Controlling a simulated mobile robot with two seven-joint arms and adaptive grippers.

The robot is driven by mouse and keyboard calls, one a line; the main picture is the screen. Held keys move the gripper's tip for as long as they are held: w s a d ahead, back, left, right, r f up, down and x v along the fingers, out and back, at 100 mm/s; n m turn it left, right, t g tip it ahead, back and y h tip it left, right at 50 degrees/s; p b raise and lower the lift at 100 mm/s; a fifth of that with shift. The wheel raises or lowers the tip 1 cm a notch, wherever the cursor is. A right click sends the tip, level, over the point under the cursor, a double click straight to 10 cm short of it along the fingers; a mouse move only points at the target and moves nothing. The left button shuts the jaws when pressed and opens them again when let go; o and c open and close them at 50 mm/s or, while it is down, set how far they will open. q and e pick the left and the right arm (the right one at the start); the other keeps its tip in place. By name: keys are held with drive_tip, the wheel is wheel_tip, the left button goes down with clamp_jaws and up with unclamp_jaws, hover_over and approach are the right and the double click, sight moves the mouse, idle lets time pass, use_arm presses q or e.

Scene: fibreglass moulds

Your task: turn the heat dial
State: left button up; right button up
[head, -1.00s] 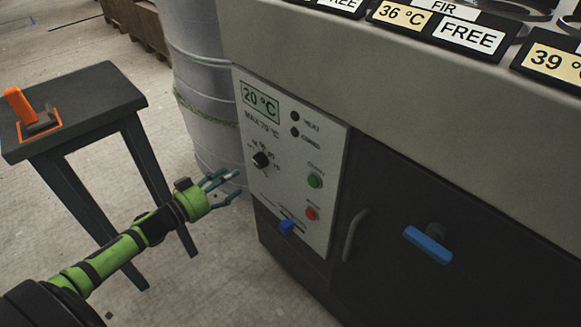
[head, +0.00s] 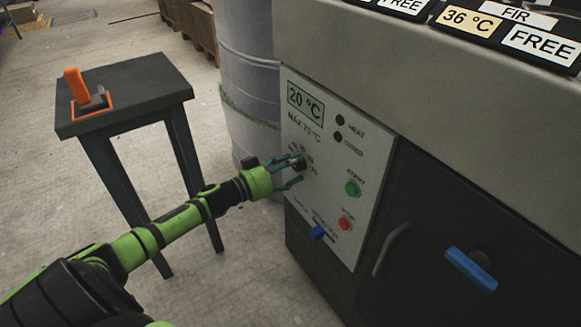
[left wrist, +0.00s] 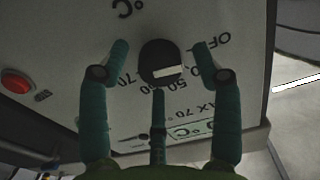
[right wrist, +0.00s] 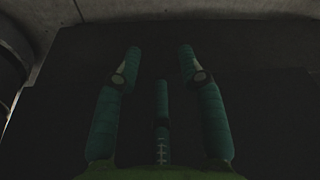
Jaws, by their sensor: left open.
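The black heat dial (head: 298,162) is on the pale control panel (head: 358,232), below the 20 °C display (head: 305,103). My left gripper (head: 296,172) is at the dial, its fingers partly covering it and the scale. In the left wrist view the dial (left wrist: 160,58) sits between the two open fingertips (left wrist: 161,50), with a gap on each side. Its white mark (left wrist: 168,71) faces the printed 50, upside down there. My right gripper (right wrist: 160,52) shows only in its wrist view, fingers apart and empty, over a dark surface.
The green button (head: 352,188), red button (head: 345,223) and blue switch (head: 317,232) are low on the panel. A blue door handle (head: 470,269) is at right. A dark stool (head: 150,88) and a grey drum (head: 250,75) stand at left.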

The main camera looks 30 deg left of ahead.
use_arm(q)
drive_tip(key=c, duration=1.2)
drive_tip(key=shift+o, duration=0.2)
drive_tip(key=shift+m+p, duration=0.35)
drive_tip(key=shift+m, duration=7.65)
use_arm(e)
drive_tip(key=shift+s+f, duration=0.25)
drive_tip(key=shift+f, duration=0.2)
drive_tip(key=shift+s+f, duration=0.2)
drive_tip(key=shift+f, duration=0.25)
use_arm(q)
drive_tip(key=shift+r, duration=0.1)
use_arm(e)
drive_tip(key=shift+r, duration=0.15)
drive_tip(key=shift+w, duration=0.1)
